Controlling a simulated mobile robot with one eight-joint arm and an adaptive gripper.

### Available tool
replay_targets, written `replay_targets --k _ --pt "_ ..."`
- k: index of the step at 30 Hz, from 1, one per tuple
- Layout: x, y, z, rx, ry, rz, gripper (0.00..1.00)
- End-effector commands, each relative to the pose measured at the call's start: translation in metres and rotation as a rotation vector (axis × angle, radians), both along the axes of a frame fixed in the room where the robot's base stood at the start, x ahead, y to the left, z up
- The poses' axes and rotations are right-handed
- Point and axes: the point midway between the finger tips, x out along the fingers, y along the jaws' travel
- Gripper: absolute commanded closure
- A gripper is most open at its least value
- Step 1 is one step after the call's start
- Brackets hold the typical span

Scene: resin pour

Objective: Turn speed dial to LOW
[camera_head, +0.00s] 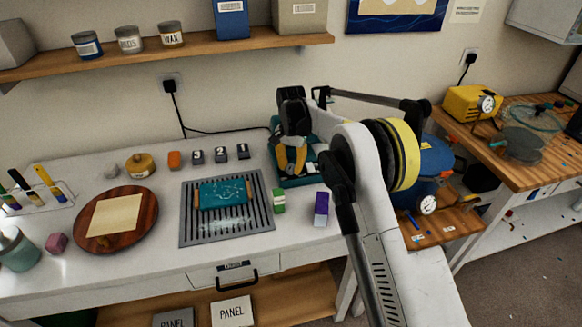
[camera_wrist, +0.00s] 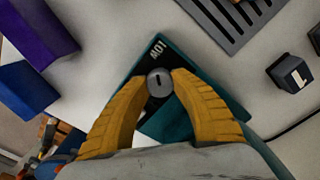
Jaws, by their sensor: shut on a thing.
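The speed dial (camera_wrist: 159,85) is a small round grey knob with a short dark mark on top. It sits on a teal device (camera_wrist: 170,124) with a dark top plate. A white LOW label (camera_wrist: 157,47) shows upside down just beyond the dial in the wrist view. My gripper (camera_wrist: 158,78) has yellow fingers, shut on the dial from both sides. In the head view, my gripper (camera_head: 291,158) reaches down onto the teal device (camera_head: 297,182) at the back of the white bench. The dial is hidden there. I cannot tell exactly where the dial's mark points.
A slotted grey tray (camera_head: 185,225) with a teal mould lies to the left. Several small dark numbered blocks (camera_head: 220,156) stand behind it. A cable runs to the wall socket.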

Motion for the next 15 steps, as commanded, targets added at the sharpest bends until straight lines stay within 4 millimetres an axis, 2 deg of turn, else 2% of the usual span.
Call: replay_targets --k 12,13,15 --pt "-0.0005 -0.0002 -0.0009 0.000 0.002 -0.009 1.00" --pt "-0.0005 -0.0002 -0.0009 0.000 0.002 -0.009 0.68" --pt "-0.0005 -0.0002 -0.0009 0.000 0.002 -0.009 0.47"
